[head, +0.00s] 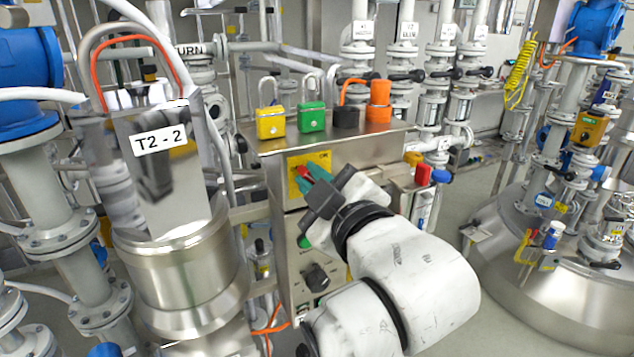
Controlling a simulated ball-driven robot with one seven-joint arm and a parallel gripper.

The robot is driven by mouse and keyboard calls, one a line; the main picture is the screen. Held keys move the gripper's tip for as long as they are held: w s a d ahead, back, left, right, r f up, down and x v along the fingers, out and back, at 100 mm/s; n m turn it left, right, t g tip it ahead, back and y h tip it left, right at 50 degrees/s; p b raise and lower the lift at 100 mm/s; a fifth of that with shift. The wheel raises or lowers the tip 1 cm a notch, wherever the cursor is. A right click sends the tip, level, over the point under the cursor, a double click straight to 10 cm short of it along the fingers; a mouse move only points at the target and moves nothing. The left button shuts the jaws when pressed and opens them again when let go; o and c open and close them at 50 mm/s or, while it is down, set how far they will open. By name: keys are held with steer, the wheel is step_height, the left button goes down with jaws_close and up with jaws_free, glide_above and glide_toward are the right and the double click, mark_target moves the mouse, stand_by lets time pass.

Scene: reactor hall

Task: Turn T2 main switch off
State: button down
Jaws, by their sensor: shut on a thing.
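The T2 main switch has a red handle (306,174) on a yellow plate (294,187), high on the front of a steel control box (285,238). My gripper (312,177) is at the switch, its green-tipped fingers shut on the red handle. The word ON shows at the plate's upper right. My gripper and wrist hide part of the plate and handle, so I cannot tell the handle's exact angle.
A yellow padlock (271,121), a green padlock (311,116) and an orange plug (378,101) stand on the box top. A black knob (317,277) is below the switch. A steel vessel labelled T2 - 2 (160,142) stands close on the left.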

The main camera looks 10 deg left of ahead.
steer(key=n+b, duration=0.1)
steer(key=n, duration=0.3)
steer(key=f+n+b, duration=0.1)
steer(key=n+b, duration=0.1)
steer(key=n, duration=0.2)
steer(key=shift+s+a+f+n, duration=0.15)
steer(key=shift+n, duration=0.15)
stand_by(0.5)
steer(key=c, duration=1.1)
jaws_free()
steer(key=shift+c, duration=0.2)
steer(key=shift+s, duration=0.1)
steer(key=b+v, duration=0.2)
steer(key=v, duration=0.8)
steer(key=shift+s+d, duration=0.25)
